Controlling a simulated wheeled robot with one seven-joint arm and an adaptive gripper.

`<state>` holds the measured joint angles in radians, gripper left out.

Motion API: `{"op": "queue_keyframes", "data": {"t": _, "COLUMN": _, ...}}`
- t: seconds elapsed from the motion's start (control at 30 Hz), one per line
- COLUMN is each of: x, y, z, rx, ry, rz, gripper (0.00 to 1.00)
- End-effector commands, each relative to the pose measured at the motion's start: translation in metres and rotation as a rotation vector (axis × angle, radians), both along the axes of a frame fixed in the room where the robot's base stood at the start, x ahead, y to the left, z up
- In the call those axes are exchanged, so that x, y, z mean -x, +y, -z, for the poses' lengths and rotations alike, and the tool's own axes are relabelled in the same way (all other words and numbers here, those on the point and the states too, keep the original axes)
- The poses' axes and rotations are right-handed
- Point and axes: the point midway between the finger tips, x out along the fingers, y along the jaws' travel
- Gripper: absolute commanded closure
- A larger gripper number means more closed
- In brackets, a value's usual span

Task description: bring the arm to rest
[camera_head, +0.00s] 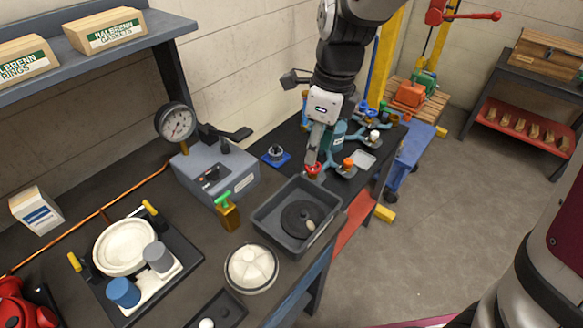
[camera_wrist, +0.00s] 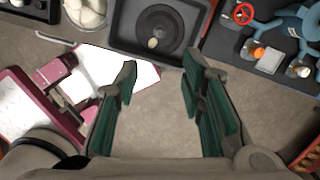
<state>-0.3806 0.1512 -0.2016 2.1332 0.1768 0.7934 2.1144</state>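My arm comes down from the top of the head view, and my gripper (camera_wrist: 160,62) hangs near the right end of the dark workbench. In the wrist view its two teal-padded fingers are spread wide apart. The black tray (camera_head: 265,222) holding a dark round disc (camera_head: 297,221) stands near my gripper and also shows in the wrist view (camera_wrist: 122,28).
Blue piping with a red handwheel (camera_head: 313,169) and an orange cap (camera_head: 348,163) stands close to my gripper. A grey gauge box (camera_head: 215,178), a white domed part (camera_head: 251,268) and a black tray with cups (camera_head: 190,268) occupy the bench. Open floor (camera_head: 440,220) lies to the right.

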Motion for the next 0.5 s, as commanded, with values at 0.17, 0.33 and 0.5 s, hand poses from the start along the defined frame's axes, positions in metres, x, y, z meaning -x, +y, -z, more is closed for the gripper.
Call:
{"op": "queue_keyframes", "data": {"t": 0.17, "x": 0.000, "y": 0.000, "z": 0.000, "rx": 0.000, "ry": 0.000, "rz": -0.002, "gripper": 0.64}}
{"op": "queue_keyframes", "data": {"t": 0.33, "x": 0.006, "y": -0.007, "z": -0.014, "rx": -0.002, "ry": -0.039, "rz": -0.108, "gripper": 0.64}}
{"op": "queue_keyframes", "data": {"t": 0.5, "x": 0.026, "y": -0.027, "z": -0.048, "rx": 0.021, "ry": -0.148, "rz": -0.427, "gripper": 0.64}}
